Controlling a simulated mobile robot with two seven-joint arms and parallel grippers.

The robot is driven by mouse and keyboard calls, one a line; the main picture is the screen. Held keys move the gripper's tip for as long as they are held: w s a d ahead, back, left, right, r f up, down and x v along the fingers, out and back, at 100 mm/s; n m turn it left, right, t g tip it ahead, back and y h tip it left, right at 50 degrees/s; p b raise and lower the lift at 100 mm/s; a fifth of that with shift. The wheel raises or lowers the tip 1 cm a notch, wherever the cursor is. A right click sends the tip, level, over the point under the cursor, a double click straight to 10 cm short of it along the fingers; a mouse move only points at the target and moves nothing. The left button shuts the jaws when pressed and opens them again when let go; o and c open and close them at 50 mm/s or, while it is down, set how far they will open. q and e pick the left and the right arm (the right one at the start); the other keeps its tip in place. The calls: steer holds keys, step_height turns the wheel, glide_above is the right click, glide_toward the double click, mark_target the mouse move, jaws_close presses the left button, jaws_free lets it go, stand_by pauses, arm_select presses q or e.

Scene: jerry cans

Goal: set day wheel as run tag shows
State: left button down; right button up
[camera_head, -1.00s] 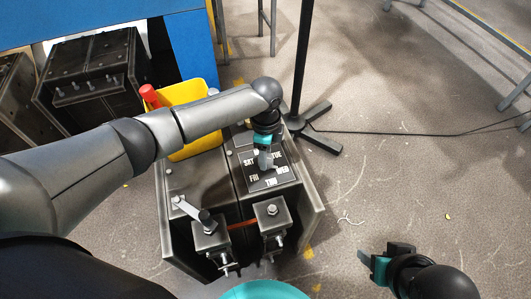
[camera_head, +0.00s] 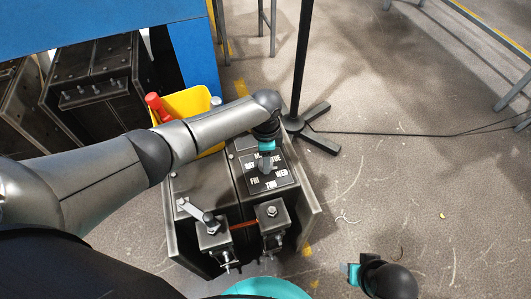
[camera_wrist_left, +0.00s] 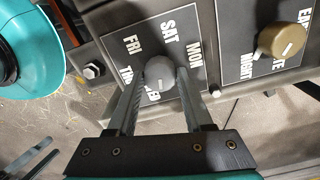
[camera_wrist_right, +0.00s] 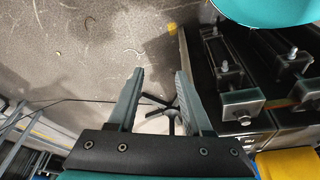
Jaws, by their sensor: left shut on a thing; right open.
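The day wheel's grey knob (camera_wrist_left: 159,74) sits on a dark plate (camera_head: 266,181) lettered with days, on top of a dark metal box. In the left wrist view, FRI, SAT and MON read clearly around it. My left gripper (camera_head: 266,155) reaches down onto the knob, and its fingers are shut on the knob's two sides (camera_wrist_left: 160,76). A faint pale mark shows on the knob, but I cannot tell which day it points to. My right gripper (camera_head: 352,273) is open and empty over the floor at lower right; its spread fingers show in the right wrist view (camera_wrist_right: 160,76). I see no run tag.
A tan knob (camera_wrist_left: 282,40) on a shift plate with NIGHT lies beside the day wheel. A yellow bin (camera_head: 185,103) holding a red-handled item (camera_head: 156,104) stands behind the box. A black stand (camera_head: 298,80) rises behind. Clamps (camera_head: 272,222) line the front.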

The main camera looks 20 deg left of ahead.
arm_select(q)
steer(key=n+p, duration=0.3)
steer(key=shift+r, duration=0.15)
steer(key=n+p, duration=0.2)
steer(key=n, duration=0.3)
steer(key=shift+d+n, duration=0.1)
steer(key=shift+n, duration=0.2)
steer(key=n+p, duration=0.1)
steer(key=n, duration=0.1)
steer(key=shift+n, duration=0.3)
steer(key=n+p, duration=0.1)
steer(key=n, duration=0.1)
steer(key=shift+n, duration=0.4)
steer(key=n, duration=0.3)
steer(key=shift+n+p, duration=0.35)
steer(key=shift+n, duration=1.15)
arm_select(e)
steer(key=s+d+f+g, duration=0.1)
steer(key=s+d+f, duration=0.5)
steer(key=s+f, duration=0.4)
steer(key=shift+f+h, duration=0.4)
steer(key=shift+f, duration=0.9)
steer(key=shift+d, duration=0.15)
